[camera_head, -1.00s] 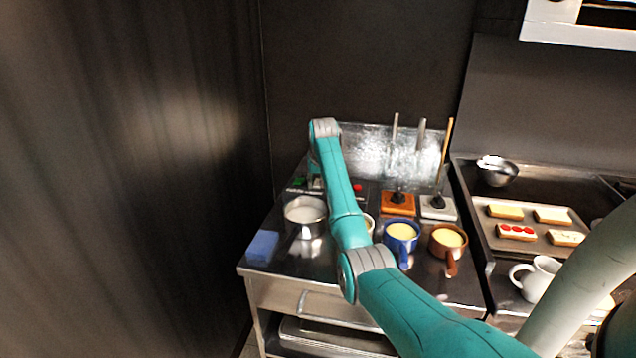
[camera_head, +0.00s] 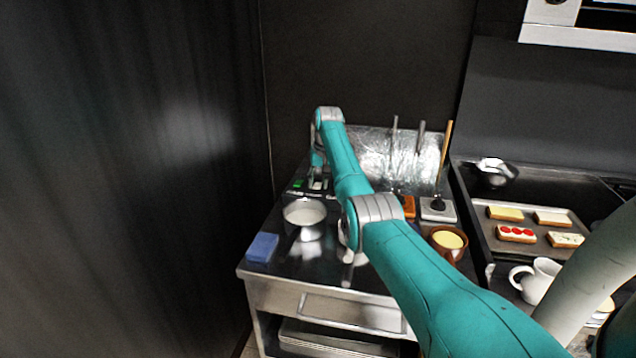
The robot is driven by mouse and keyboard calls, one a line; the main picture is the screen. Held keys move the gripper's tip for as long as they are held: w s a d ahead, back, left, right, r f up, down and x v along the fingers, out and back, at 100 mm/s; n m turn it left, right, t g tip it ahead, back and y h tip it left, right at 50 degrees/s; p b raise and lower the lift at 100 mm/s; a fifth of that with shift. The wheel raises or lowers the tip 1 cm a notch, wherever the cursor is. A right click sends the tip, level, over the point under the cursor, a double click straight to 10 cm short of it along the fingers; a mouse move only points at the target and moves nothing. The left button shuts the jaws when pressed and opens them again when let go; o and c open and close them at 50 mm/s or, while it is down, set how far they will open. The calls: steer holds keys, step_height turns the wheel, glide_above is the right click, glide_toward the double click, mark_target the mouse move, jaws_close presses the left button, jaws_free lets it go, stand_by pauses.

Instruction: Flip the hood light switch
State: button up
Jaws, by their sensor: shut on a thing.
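My gripper (camera_head: 317,184) is small and partly hidden below my teal wrist, at the back left of the steel counter. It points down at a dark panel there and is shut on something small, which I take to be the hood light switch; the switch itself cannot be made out. A green patch (camera_head: 298,183) shows on the panel just left of the gripper. My forearm covers the panel's right part.
A dark wall rises left.

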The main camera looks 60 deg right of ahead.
steer(key=o, duration=1.1)
steer(key=shift+d+f, duration=0.1)
steer(key=r, duration=0.4)
steer(key=s+r, duration=0.1)
steer(key=r, duration=0.3)
steer(key=s+r, duration=0.1)
steer(key=r, duration=0.3)
